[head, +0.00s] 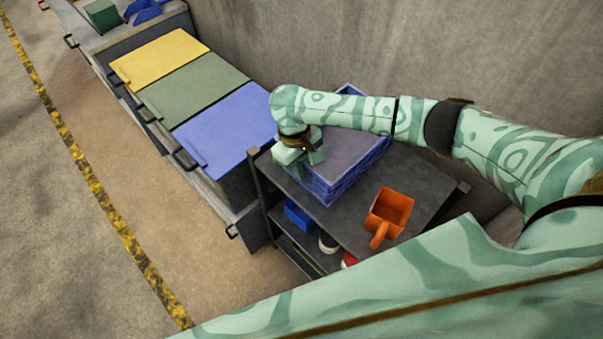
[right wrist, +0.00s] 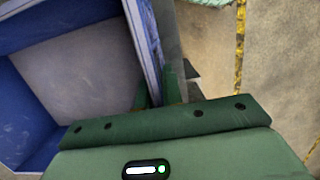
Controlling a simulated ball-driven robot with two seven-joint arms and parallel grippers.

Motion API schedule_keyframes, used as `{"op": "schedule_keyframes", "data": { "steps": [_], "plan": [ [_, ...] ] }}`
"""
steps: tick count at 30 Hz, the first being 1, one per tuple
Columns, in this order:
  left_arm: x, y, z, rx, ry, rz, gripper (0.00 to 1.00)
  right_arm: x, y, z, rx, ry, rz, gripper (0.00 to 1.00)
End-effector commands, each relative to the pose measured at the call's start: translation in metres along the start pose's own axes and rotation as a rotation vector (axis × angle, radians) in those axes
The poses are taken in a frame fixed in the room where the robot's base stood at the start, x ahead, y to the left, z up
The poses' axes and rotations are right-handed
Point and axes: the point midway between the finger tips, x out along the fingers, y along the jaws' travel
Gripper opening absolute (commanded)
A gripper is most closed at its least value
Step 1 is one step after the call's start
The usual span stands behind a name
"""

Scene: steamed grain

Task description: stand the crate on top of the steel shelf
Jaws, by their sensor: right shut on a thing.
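The blue crate (head: 340,185) is on or just over the top board of the dark steel shelf (head: 425,180) in the head view. I cannot tell whether its base fully touches the board. My right gripper (head: 301,163) is at the crate's left side, shut on its wall. In the right wrist view, the crate's wall (right wrist: 143,40) runs down between the fingers, and the crate's inside looks empty. The right forearm hides part of the crate's far side. My left gripper is not in view.
An orange scoop (head: 391,207) lies on the shelf top, right of the crate. A small blue bin (head: 298,215) is on a lower level. Bins with yellow (head: 160,58), green (head: 192,90) and blue lids (head: 228,127) stand to the left. A wall is behind; open floor lies left.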

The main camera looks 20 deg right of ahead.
Motion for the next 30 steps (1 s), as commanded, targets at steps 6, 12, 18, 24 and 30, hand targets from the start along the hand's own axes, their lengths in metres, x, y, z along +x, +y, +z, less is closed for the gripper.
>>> {"op": "schedule_keyframes", "data": {
  "steps": [6,12,18,24,30],
  "plan": [
    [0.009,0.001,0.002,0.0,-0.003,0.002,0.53,0.015,-0.001,-0.004,-0.001,0.002,0.001,0.0],
    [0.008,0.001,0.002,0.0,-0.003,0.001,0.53,0.016,-0.001,-0.004,-0.001,0.001,0.0,0.0],
    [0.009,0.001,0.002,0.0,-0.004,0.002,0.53,0.017,-0.001,-0.003,-0.001,0.0,-0.001,0.3],
    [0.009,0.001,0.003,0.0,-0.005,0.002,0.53,0.014,-0.001,-0.003,-0.001,0.001,-0.001,0.3],
    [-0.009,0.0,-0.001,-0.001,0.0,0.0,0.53,-0.022,-0.001,-0.003,-0.002,0.003,0.0,0.3]
  ]
}}
